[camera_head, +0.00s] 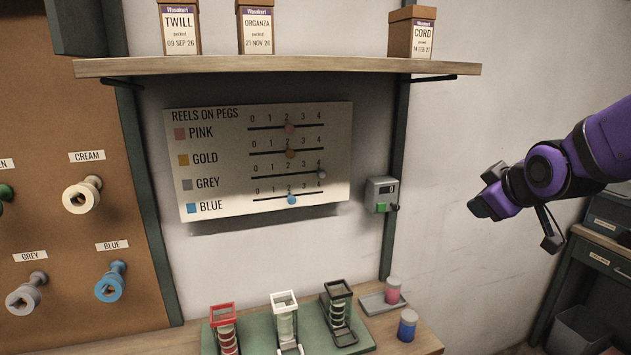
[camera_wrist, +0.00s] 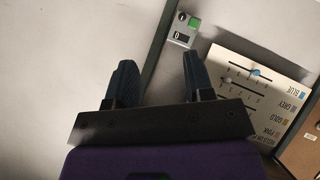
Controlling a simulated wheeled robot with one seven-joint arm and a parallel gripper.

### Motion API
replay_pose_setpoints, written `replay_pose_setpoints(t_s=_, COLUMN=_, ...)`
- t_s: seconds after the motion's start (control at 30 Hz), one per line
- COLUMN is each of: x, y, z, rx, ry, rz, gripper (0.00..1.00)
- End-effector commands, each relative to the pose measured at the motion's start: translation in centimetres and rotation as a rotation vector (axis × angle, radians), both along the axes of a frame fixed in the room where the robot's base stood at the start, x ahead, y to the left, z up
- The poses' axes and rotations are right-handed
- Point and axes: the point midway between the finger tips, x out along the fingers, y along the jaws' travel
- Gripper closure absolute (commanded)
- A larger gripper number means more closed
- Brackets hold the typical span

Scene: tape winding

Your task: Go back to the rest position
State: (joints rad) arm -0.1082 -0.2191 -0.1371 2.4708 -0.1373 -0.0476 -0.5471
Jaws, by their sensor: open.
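My gripper (camera_head: 478,207) is at the end of my purple arm on the right of the head view. It is raised in front of the bare wall, to the right of the small grey control box (camera_head: 381,195). In the wrist view my gripper (camera_wrist: 155,82) shows its two dark fingers spread apart with nothing between them. The control box (camera_wrist: 184,30) with its green button shows beyond the right finger there. My gripper touches nothing that I can see.
A sign board (camera_head: 262,160) with sliders hangs on the wall. A shelf (camera_head: 280,66) holds boxes. The bench (camera_head: 408,338) carries a green stand (camera_head: 262,334) with three holders, a tray (camera_head: 372,304) and a blue jar (camera_head: 407,325). Reels hang on a pegboard (camera_head: 75,130) at left.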

Motion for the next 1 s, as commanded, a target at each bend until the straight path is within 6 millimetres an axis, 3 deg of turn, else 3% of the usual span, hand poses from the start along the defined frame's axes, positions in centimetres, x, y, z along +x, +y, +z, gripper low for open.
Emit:
replay_pose_setpoints(t_s=0.2, x=-7.3, y=0.0, z=2.3, rx=0.17, ry=0.151, rz=-0.16, gripper=0.52)
replay_pose_setpoints(t_s=0.5, x=-17.9, y=0.9, z=3.6, rx=0.354, ry=0.358, rz=-0.389, gripper=0.52)
replay_pose_setpoints(t_s=0.6, x=-20.5, y=1.2, z=3.6, rx=0.39, ry=0.408, rz=-0.445, gripper=0.52)
replay_pose_setpoints(t_s=0.77, x=-22.7, y=1.5, z=3.6, rx=0.415, ry=0.453, rz=-0.494, gripper=0.52)
replay_pose_setpoints(t_s=1.0, x=-23.1, y=1.5, z=3.6, rx=0.42, ry=0.461, rz=-0.503, gripper=0.52)
